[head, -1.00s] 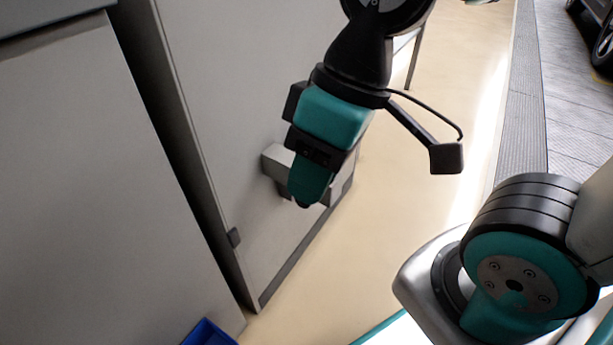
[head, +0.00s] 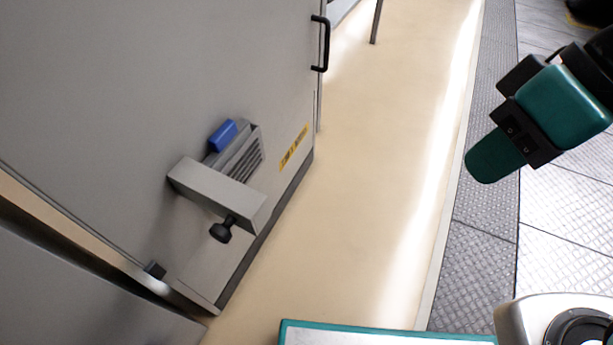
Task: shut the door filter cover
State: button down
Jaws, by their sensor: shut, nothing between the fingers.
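The filter cover (head: 212,192) is a grey plate low on the large grey door (head: 120,100), in the middle left of the head view. It juts out from the door at an angle, beside a slatted grey vent (head: 245,160), and looks open. A blue piece (head: 222,135) sits at the upper end of the vent. My gripper (head: 482,165) is shut and empty at the right. It is well apart from the cover, over the grey floor plates.
A black handle (head: 323,45) sticks out from the door's right edge. A yellow label (head: 293,148) is right of the vent. A grey panel (head: 80,300) stands at lower left. The beige floor (head: 370,200) between door and gripper is clear.

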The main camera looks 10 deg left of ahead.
aim_at(240, 205)
jog(key=z, duration=0.2)
jog(key=k, duration=1.2)
jog(key=u, duration=1.75)
jog(key=i, duration=0.5)
jog(key=u, duration=0.05)
